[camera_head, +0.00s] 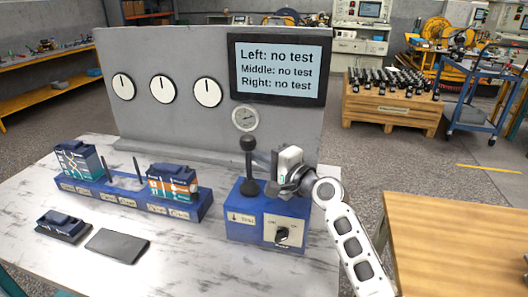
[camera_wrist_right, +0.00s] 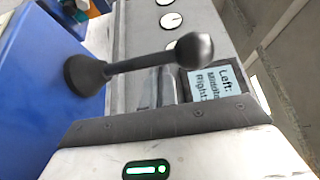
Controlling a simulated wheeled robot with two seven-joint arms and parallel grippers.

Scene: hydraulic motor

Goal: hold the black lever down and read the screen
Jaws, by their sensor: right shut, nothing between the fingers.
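The black lever (camera_head: 248,165) stands upright with a ball knob on top of the blue test box (camera_head: 240,224). In the right wrist view the lever (camera_wrist_right: 142,64) runs across the picture from its round base to its knob, close in front of my fingers. My right gripper (camera_head: 273,184) is shut and empty, just to the right of the lever, and does not appear to hold it. The screen (camera_head: 278,70) on the grey panel reads "Left: no test", "Middle: no test", "Right: no test". It is partly visible in the wrist view (camera_wrist_right: 216,82). My left gripper is out of view.
Three white dials (camera_head: 163,88) and a small gauge (camera_head: 245,118) are on the panel (camera_head: 140,60). A blue rack (camera_head: 125,197) with two motor blocks stands left of the test box. A rotary knob (camera_head: 282,235) is on the box front. A wooden table (camera_head: 455,240) is at right.

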